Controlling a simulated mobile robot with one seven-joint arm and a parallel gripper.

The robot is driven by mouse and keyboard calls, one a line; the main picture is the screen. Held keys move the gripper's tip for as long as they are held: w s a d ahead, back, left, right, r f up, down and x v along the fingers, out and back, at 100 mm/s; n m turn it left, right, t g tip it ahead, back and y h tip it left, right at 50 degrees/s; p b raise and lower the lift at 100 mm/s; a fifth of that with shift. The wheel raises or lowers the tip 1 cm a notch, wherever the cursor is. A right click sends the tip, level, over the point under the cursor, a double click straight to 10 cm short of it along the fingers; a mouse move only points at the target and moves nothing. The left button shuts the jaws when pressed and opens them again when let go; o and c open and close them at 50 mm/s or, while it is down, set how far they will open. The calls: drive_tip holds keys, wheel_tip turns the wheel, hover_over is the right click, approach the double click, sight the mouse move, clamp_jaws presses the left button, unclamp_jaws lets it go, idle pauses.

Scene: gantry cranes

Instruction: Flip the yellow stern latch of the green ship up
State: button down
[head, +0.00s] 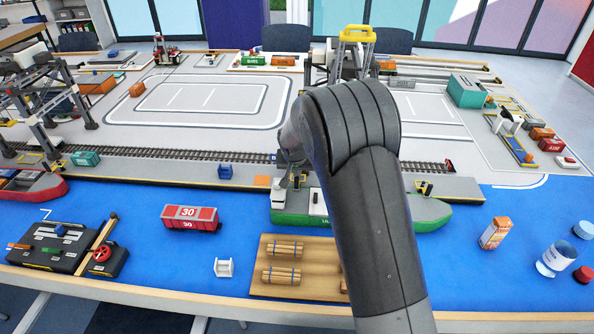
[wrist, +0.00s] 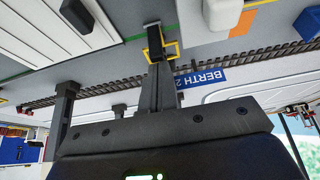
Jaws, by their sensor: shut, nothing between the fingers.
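The green ship (head: 300,219) lies along the quay, its middle hidden behind my arm. Its white deckhouse is at the left end and its green bow shows right of my arm. In the wrist view its green edge (wrist: 137,38) crosses the top. My gripper (wrist: 155,38) is shut and empty, its dark fingers reaching up to a small yellow frame (wrist: 174,49) at the quay side of the ship. I cannot tell whether this frame is the stern latch or a painted mark, nor whether the fingertips touch it. In the head view, the gripper is mostly hidden by my arm.
A railway track (head: 180,155) runs behind the quay, with a blue block (head: 225,171) on the quay left of the ship. A red wagon (head: 190,217) and a wooden board with log bundles (head: 258,291) stand in front. A "BERTH 2" sign (wrist: 201,77) is beside the fingers.

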sight(297, 188)
drive_tip(key=shift+s+t, duration=0.4)
drive_tip(key=shift+t, duration=0.1)
drive_tip(key=shift+s+a+t, duration=0.1)
drive_tip(key=shift+s+t, duration=0.45)
drive_tip(key=shift+t, duration=0.15)
drive_tip(key=shift+s+f+t, duration=0.25)
drive_tip(key=shift+s+t, duration=0.7)
drive_tip(key=shift+t, duration=0.45)
drive_tip(key=shift+s+f, duration=0.3)
drive_tip(key=shift+s, duration=0.2)
drive_tip(key=shift+s+f, duration=0.25)
drive_tip(key=shift+s, duration=0.2)
drive_tip(key=shift+s+f, duration=0.75)
drive_tip(key=shift+f, duration=0.1)
drive_tip(key=shift+w+f, duration=0.15)
drive_tip(key=shift+w, duration=0.65)
